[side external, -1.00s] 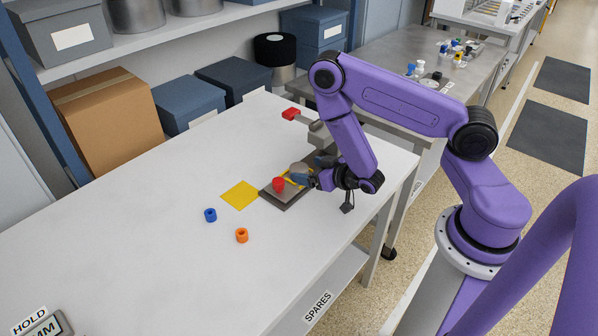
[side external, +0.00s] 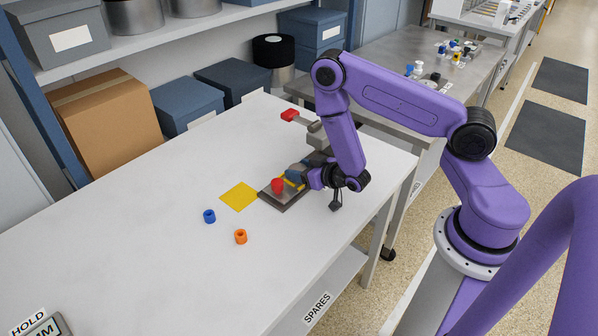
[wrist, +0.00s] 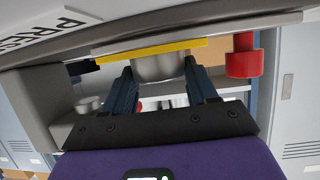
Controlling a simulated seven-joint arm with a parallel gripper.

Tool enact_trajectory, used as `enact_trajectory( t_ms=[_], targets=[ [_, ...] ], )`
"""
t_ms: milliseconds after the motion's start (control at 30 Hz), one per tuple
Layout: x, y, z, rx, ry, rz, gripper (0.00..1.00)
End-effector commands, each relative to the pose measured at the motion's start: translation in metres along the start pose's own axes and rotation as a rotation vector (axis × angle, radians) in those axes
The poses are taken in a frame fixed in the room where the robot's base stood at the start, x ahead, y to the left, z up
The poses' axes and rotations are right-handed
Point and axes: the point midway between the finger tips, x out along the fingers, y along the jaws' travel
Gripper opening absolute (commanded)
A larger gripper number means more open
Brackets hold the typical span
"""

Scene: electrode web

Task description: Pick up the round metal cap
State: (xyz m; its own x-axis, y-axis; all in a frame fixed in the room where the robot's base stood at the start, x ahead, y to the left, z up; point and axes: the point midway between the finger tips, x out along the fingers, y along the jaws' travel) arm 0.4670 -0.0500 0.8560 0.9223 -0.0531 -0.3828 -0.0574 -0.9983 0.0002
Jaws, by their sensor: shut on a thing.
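The round metal cap (wrist: 160,68) shows in the wrist view as a short grey cylinder below a yellow strip (wrist: 150,50). My gripper (wrist: 159,66) has one dark finger on each side of it and is shut on it. In the side view my gripper (side external: 294,175) is low at the grey fixture on the table, just right of a red knob (side external: 278,186). The fingers hide the cap there. I cannot tell whether the cap is clear of the fixture.
The red knob (wrist: 243,58) is close to the right finger in the wrist view. A red-tipped lever (side external: 290,115) rises behind the fixture. A yellow square (side external: 239,196), a blue ring (side external: 209,216) and an orange ring (side external: 241,237) lie to the left.

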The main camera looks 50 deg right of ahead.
Motion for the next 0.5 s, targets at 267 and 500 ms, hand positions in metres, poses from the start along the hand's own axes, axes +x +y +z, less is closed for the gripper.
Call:
enact_trajectory(
  t_ms=[267,500],
  targets=[
    [-0.003,0.0,-0.009,0.001,0.002,0.0,0.19],
    [-0.014,-0.001,-0.036,0.001,0.005,-0.001,0.19]
  ],
)
